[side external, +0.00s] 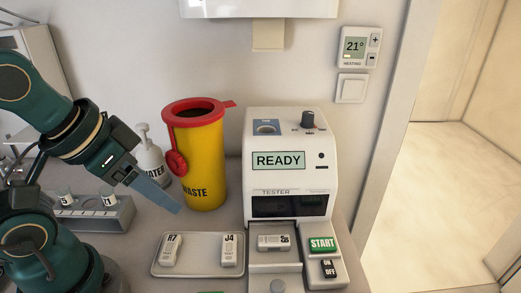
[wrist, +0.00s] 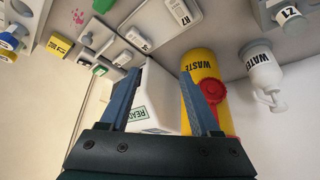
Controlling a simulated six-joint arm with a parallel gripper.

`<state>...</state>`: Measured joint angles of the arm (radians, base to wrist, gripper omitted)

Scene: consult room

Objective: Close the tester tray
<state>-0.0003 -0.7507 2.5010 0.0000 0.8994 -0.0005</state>
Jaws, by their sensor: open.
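The white tester (side external: 290,140) stands against the wall with READY on its display (side external: 278,160). Its tray (side external: 274,258) sticks out at the front, below the dark slot (side external: 288,206), with a knob (side external: 277,286) at its front. A white cartridge (side external: 274,242) lies on the tray. My gripper (side external: 170,200) is open and empty, to the left of the tester and in front of the yellow bin. In the wrist view the picture is upside down, and the tester (wrist: 158,112) shows between my fingers, which seem apart from it.
A yellow waste bin (side external: 205,165) with a red lid stands left of the tester, beside a white water bottle (side external: 150,163). A grey plate (side external: 197,268) with cartridges R7 and J4 lies left of the tray. START (side external: 322,244) and ON/OFF (side external: 328,269) buttons are right of the tray.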

